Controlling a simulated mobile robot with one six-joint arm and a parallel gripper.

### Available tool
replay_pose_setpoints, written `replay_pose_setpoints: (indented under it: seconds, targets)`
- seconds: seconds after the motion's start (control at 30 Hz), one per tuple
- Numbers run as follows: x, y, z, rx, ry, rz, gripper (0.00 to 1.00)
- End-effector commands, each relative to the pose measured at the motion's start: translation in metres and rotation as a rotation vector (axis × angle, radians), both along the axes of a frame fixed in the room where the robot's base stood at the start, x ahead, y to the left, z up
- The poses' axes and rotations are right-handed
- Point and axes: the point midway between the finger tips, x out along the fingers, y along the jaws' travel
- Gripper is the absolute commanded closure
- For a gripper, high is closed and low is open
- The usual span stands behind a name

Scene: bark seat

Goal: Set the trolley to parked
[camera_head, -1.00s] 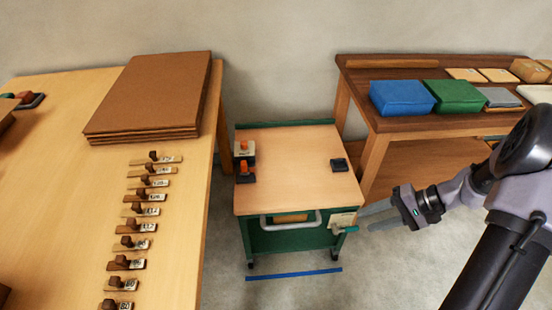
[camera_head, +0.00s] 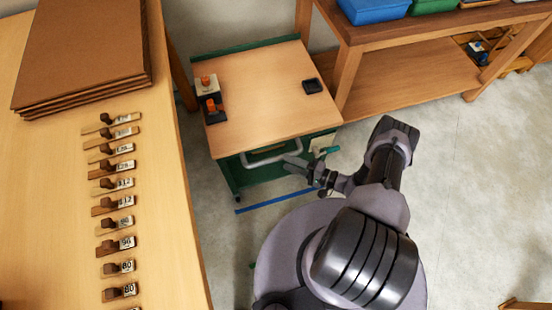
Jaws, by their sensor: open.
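The trolley (camera_head: 255,90) stands between the two benches, with a wooden top and green frame. A grey push handle (camera_head: 270,156) crosses its front. At its front right corner is a pale plate (camera_head: 322,141) with a small green lever (camera_head: 329,150). My gripper (camera_head: 297,163) is open, its fingers in front of the trolley's front face, left of and below the lever. I cannot tell whether the fingers touch the trolley. Part of the front is hidden behind my gripper. A blue floor line (camera_head: 275,201) runs along the trolley's front.
A bench (camera_head: 165,220) with several labelled wooden blocks and stacked brown sheets (camera_head: 85,50) stands left. A second bench (camera_head: 400,28) with blue (camera_head: 372,10) and green bins stands at the back right. Two orange-topped items (camera_head: 207,90) and a dark square (camera_head: 312,86) sit on the trolley. Floor to the right is clear.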

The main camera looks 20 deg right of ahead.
Motion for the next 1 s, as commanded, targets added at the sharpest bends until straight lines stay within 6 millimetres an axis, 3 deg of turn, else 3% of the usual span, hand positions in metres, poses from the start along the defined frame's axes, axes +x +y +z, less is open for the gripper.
replay_pose_setpoints:
  seconds: [0.23, 0.63, 0.83, 1.0]
  targets:
    - [0.032, 0.035, -0.008, 0.000, 0.001, 0.003, 0.59]
    - [0.041, 0.042, -0.008, 0.000, 0.001, 0.001, 0.59]
    - [0.041, 0.042, -0.008, 0.001, 0.001, 0.001, 0.98]
    - [0.041, 0.042, -0.008, 0.001, 0.001, 0.001, 1.00]
